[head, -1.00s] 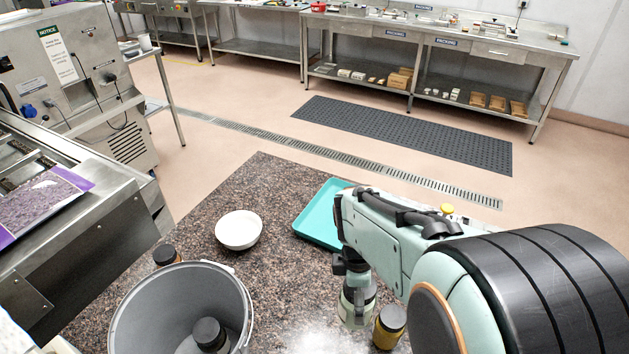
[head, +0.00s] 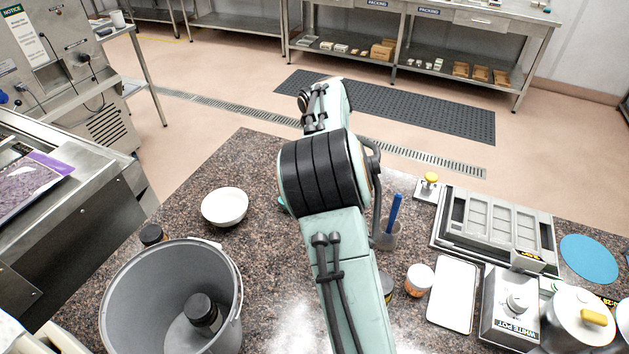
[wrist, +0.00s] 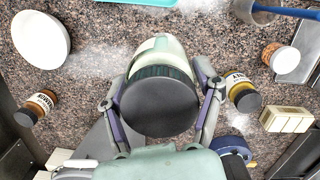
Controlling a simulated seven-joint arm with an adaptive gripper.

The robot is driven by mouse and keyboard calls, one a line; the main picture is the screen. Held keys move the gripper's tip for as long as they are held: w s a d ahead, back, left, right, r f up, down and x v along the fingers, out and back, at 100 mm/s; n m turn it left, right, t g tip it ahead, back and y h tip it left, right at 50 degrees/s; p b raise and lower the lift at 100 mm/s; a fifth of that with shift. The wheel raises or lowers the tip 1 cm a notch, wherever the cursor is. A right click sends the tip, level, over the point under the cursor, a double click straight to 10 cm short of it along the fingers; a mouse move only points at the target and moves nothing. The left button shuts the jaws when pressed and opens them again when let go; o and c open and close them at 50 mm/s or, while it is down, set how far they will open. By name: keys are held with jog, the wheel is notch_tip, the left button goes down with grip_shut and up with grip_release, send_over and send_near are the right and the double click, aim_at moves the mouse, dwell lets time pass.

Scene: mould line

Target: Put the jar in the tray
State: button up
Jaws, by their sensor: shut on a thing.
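A large jar with a wide black lid (wrist: 160,102) and a pale green-white body fills the middle of the wrist view. My gripper (wrist: 160,92) is shut around it, one finger on each side. The jar's lower end is hidden behind its lid, so I cannot tell how high it is held. The teal tray (wrist: 140,1) shows only as a strip at the top edge of the wrist view, beyond the jar. In the head view, only a sliver of the tray (head: 281,202) shows beside my arm, which hides my gripper and the held jar.
A white bowl (head: 225,207) stands left of my arm. A grey bucket (head: 125,312) with a black-lidded container inside stands at front left. Small labelled jars flank my gripper in the wrist view, left (wrist: 36,107) and right (wrist: 243,92). A beaker (head: 386,236) holds a blue-handled tool.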

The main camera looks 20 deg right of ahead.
jog(key=w+d+f, duration=0.2)
jog(key=w+f, duration=0.8)
jog(key=f, duration=0.1)
jog(key=shift+w+f, duration=0.2)
jog(key=shift+f, duration=0.05)
jog(key=shift+d+f, duration=0.1)
jog(key=shift+f, duration=0.1)
jog(key=shift+f, duration=0.4)
jog(key=o, duration=1.2)
jog(key=shift+o, duration=0.2)
jog(key=shift+r, duration=0.1)
